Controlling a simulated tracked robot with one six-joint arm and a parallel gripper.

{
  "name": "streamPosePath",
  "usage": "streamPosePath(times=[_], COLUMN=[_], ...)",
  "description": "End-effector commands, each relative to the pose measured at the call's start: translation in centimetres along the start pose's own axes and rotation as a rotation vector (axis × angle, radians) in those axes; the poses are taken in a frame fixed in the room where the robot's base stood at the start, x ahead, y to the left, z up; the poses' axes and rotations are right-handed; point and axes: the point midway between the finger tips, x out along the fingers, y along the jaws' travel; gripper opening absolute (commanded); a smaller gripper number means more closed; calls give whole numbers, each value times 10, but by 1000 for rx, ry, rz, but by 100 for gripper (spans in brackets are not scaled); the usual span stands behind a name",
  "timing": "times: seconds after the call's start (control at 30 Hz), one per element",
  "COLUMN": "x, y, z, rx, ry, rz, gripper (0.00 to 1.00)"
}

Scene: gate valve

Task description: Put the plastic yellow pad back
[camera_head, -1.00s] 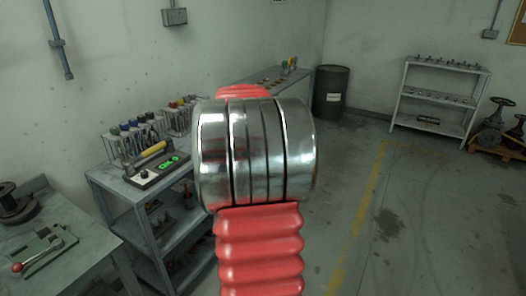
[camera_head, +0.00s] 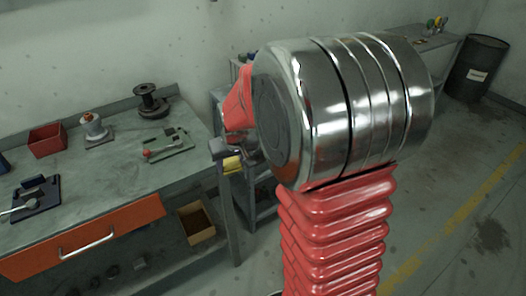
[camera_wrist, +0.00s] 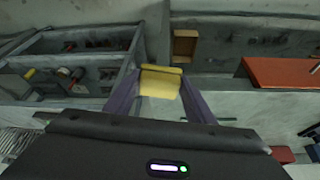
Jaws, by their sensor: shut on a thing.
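My gripper (camera_wrist: 160,97) is shut on the yellow pad (camera_wrist: 160,82), which sits between the two fingertips in the wrist view. In the head view the yellow pad (camera_head: 232,164) shows at the end of my gripper (camera_head: 228,155), just right of the workbench's right end. The pad is held in the air, clear of the bench top. My own silver and red arm hides part of the head view.
A workbench (camera_head: 100,165) at left carries a red bin (camera_head: 47,138), a spool (camera_head: 150,98), a lever fixture (camera_head: 168,147) and a dark clamp plate (camera_head: 36,194). Its orange drawer (camera_head: 85,237) faces front. A cardboard box (camera_head: 196,222) sits below. Floor (camera_head: 470,245) at right is clear.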

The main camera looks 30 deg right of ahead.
Motion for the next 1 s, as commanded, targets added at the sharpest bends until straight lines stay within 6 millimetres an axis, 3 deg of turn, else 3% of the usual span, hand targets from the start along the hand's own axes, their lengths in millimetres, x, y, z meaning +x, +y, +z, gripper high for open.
streamPosePath(times=[0.03,0.2,0.4,0.53,1.0], x=[5,20,30,32,32], y=[-20,-77,-121,-129,-129], z=[1,2,6,6,6], rx=[-30,-109,-167,-176,-177], ry=[-2,-2,0,1,2], rz=[-12,-45,-70,-75,-75], gripper=[25,25,25,25,25])
